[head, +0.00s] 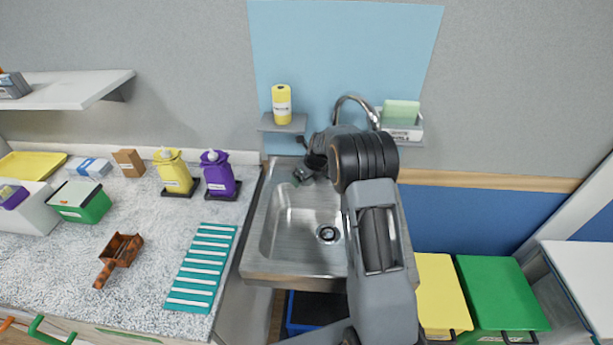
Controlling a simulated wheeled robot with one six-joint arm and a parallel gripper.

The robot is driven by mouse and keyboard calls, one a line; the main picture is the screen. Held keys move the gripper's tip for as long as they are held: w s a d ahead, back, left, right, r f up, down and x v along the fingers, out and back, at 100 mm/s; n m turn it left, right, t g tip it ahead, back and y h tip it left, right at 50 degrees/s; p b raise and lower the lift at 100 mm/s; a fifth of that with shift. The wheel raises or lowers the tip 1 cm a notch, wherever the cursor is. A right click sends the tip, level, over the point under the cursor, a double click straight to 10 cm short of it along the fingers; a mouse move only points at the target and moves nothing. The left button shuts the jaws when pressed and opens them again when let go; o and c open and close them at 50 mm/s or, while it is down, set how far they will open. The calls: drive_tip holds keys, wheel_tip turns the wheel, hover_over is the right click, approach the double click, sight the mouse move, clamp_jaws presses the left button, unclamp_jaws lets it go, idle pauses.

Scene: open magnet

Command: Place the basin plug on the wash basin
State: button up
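The wash basin (290,236) is a steel sink below a blue wall panel in the head view. A dark round fitting (327,234) sits at the bottom of its bowl; it looks like the drain. My gripper (300,178) is over the back left rim of the basin, partly hidden by my own arm. A small dark, greenish piece shows at its tip, but I cannot tell whether it is a fingertip or the basin plug. I cannot make out the plug clearly anywhere else. My arm hides the right side of the basin.
A curved tap (352,99) rises behind the basin. A yellow bottle (282,104) stands on a small shelf, and a white tray (404,130) holds a green block. The left counter carries yellow and purple dispensers (218,172), a ribbed teal mat (203,268) and a brown scoop (119,255).

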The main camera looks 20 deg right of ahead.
sight(311, 184)
drive_tip(key=shift+s+r, duration=0.1)
drive_tip(key=shift+r, duration=0.45)
drive_tip(key=shift+s+d+r+b, duration=0.2)
drive_tip(key=shift+s+r, duration=0.25)
drive_tip(key=shift+s+d+r+b, duration=0.2)
drive_tip(key=shift+s+r, duration=0.2)
drive_tip(key=shift+s, duration=0.05)
drive_tip(key=s+d+b, duration=0.2)
drive_tip(key=s+d, duration=0.2)
drive_tip(key=s, duration=0.6)
drive_tip(key=s+a+r+n, duration=0.3)
drive_tip(key=s+n, duration=0.4)
drive_tip(key=n, duration=0.3)
drive_tip(key=s+a+r+n+h, duration=0.1)
drive_tip(key=s+a+r+n, duration=0.3)
drive_tip(key=s+n, duration=0.3)
drive_tip(key=s+a+r+n, duration=0.3)
drive_tip(key=s+n, duration=0.4)
drive_tip(key=n, duration=0.7)
drive_tip(key=shift+s+a+r+n+h, duration=0.3)
drive_tip(key=shift+r+n+h, duration=0.1)
drive_tip(key=shift+r, duration=0.2)
